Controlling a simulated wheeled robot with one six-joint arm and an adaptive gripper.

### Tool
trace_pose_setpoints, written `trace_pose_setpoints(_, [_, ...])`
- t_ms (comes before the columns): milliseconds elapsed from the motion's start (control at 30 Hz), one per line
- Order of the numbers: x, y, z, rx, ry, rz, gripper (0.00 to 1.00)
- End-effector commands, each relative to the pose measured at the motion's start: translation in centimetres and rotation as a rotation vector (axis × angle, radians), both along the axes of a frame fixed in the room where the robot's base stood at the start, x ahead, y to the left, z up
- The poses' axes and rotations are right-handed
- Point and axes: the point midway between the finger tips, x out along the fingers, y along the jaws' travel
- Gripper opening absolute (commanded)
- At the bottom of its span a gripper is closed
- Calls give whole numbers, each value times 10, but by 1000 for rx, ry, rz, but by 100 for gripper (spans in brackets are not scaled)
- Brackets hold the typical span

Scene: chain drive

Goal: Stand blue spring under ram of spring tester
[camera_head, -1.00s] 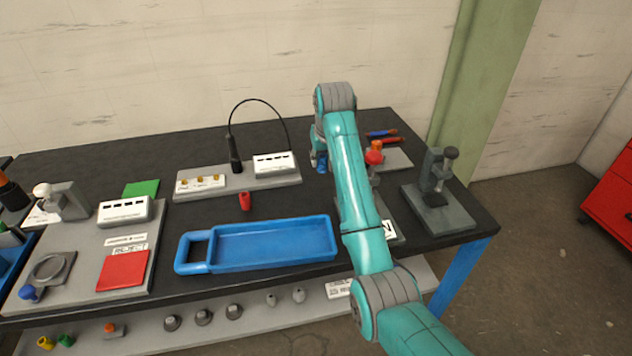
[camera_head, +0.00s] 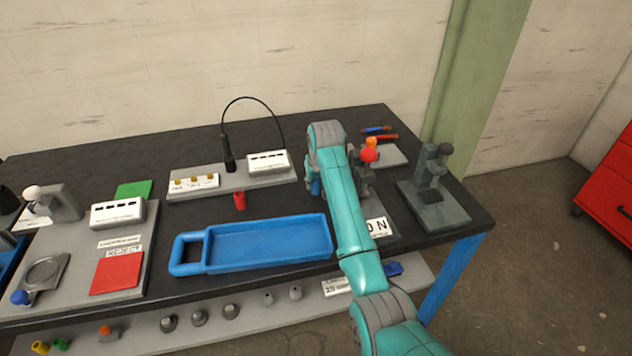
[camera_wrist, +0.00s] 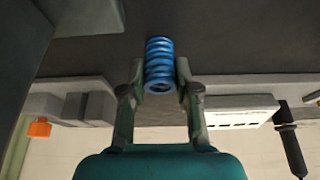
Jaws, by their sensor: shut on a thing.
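My gripper (camera_wrist: 160,88) is shut on the blue spring (camera_wrist: 160,62), which sits between the two fingertips. In the head view only a bit of the blue spring (camera_head: 315,187) shows left of my arm, with my gripper mostly hidden. What looks like the spring tester (camera_head: 365,181), a dark stand with a red ball, is just right of my arm and partly hidden by it. Its base carries a white label ending in "N". The space under its ram cannot be made out. A dark grey block (camera_wrist: 75,22) fills the wrist view's upper left, close to the spring.
A grey plate with a white box (camera_head: 268,160) and a cable stands at the back. A grey press-like device (camera_head: 432,185) stands at the table's right end.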

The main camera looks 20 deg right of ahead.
Motion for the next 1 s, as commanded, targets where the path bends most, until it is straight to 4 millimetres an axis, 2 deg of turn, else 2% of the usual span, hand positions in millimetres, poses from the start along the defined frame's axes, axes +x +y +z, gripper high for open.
trace_pose_setpoints(267, [0,0,-2,0,0,0,0])
trace_pose_setpoints(300, [0,0,-2,0,0,0,38])
trace_pose_setpoints(367, [0,0,-2,0,0,0,53])
trace_pose_setpoints(400, [0,0,-2,0,0,0,56])
trace_pose_setpoints(767, [0,0,3,0,-1,0,56])
trace_pose_setpoints(867, [-4,0,12,0,-2,0,56])
trace_pose_setpoints(1000, [-13,0,36,0,-3,0,56])
